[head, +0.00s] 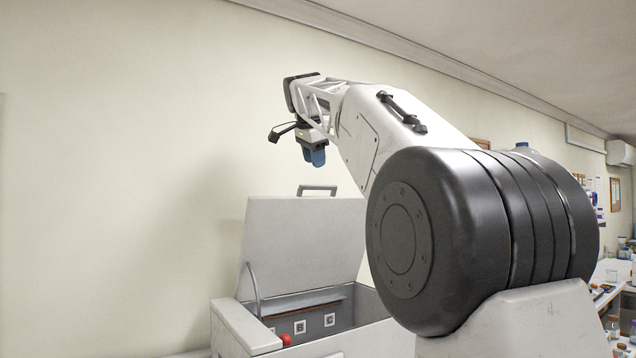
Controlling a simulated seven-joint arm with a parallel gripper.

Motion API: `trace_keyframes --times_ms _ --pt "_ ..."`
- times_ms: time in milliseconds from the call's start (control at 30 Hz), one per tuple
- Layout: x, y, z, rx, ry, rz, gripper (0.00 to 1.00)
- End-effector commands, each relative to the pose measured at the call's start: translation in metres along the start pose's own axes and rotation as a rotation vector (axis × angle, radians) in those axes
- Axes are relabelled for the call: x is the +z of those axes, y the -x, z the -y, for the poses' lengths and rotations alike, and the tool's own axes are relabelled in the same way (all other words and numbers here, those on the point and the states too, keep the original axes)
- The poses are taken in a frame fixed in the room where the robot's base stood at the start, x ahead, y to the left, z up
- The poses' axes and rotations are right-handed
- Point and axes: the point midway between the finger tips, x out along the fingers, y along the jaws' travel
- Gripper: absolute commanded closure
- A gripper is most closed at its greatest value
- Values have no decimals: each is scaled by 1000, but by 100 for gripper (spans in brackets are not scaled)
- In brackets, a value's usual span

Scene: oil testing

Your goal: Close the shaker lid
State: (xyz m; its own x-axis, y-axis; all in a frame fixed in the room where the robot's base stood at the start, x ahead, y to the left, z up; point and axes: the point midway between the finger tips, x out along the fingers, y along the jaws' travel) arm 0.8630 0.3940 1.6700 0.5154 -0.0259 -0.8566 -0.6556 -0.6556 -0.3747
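The shaker (240,328) is a white box-shaped machine at the bottom centre of the head view. Its lid (300,240) stands raised, leaning back, with a grey handle (317,190) on its top edge. The inside is partly visible, with square markers on a grey wall. A curved rod (254,280) runs up beside the lid's left edge. My gripper (314,157) is up in the air above the lid's handle, apart from it, with blue tips pointing down. Whether its fingers are open or shut is unclear. My arm hides the shaker's right part.
A red knob (286,340) sits on the shaker's front left edge. A plain wall (120,180) is behind. At the far right is a cluttered bench (610,290) with bottles. The space left of the lid is clear.

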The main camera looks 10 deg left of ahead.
Motion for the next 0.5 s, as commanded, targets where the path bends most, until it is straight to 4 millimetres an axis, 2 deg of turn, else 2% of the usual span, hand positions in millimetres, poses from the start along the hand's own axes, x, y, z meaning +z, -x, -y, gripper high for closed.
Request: trace_keyframes --times_ms 167,500 --pt "0 -14 0 1 0 0 63" --pt "0 -54 0 2 0 0 63"
